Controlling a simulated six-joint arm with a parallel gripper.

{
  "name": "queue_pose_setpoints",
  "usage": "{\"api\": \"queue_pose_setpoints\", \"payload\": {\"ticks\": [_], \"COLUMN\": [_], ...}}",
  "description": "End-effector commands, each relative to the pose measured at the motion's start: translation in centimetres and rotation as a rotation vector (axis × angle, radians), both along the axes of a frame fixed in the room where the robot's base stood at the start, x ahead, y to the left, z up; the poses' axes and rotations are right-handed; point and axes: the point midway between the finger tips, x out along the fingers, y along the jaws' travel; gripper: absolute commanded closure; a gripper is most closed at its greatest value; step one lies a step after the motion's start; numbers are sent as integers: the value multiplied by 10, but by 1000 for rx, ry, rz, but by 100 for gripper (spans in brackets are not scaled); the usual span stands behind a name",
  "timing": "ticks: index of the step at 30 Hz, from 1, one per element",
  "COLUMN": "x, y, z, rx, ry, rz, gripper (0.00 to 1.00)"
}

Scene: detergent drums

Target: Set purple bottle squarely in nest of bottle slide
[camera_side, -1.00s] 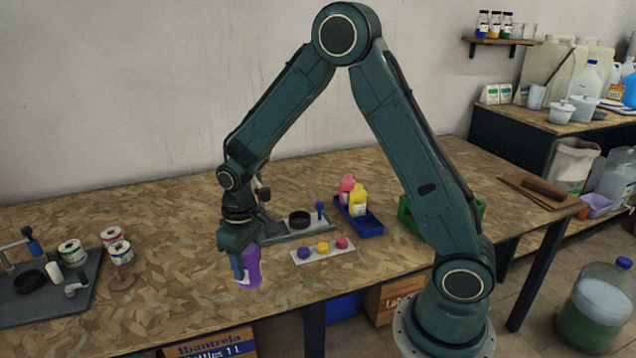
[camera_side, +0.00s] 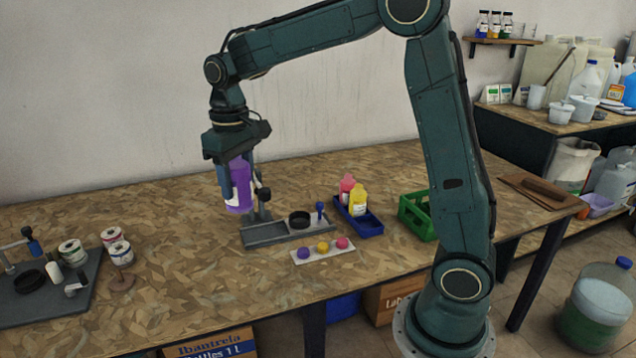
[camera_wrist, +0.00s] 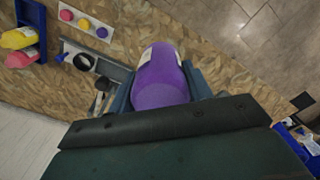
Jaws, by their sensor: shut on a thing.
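My gripper (camera_side: 238,172) is shut on the purple bottle (camera_side: 241,190) and holds it upright in the air, above and left of the bottle slide. In the wrist view the purple bottle (camera_wrist: 161,80) sits between the blue-grey fingers. The bottle slide (camera_side: 268,237) is a grey base on the table with a black ring (camera_side: 299,219) and a blue-handled lever at its right part. The black ring also shows in the wrist view (camera_wrist: 84,62). The slide's post stands just behind the bottle. The nest itself cannot be made out clearly.
A white strip with purple, yellow and pink caps (camera_side: 323,249) lies in front of the slide. A blue tray (camera_side: 368,227) with pink and yellow bottles and a green crate (camera_side: 417,214) stand right. A grey fixture board (camera_side: 45,288) with tins beside it is left.

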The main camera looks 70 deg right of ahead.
Motion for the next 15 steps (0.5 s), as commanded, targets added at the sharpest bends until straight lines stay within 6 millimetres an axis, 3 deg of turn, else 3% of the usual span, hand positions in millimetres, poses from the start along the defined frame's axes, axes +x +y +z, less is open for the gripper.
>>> {"api": "queue_pose_setpoints", "payload": {"ticks": [8, 15], "x": [27, 48], "y": [-57, -136], "z": [3, 4], "rx": [0, 0], "ry": [-1, -1], "rz": [-102, -225], "gripper": [79, 79]}}
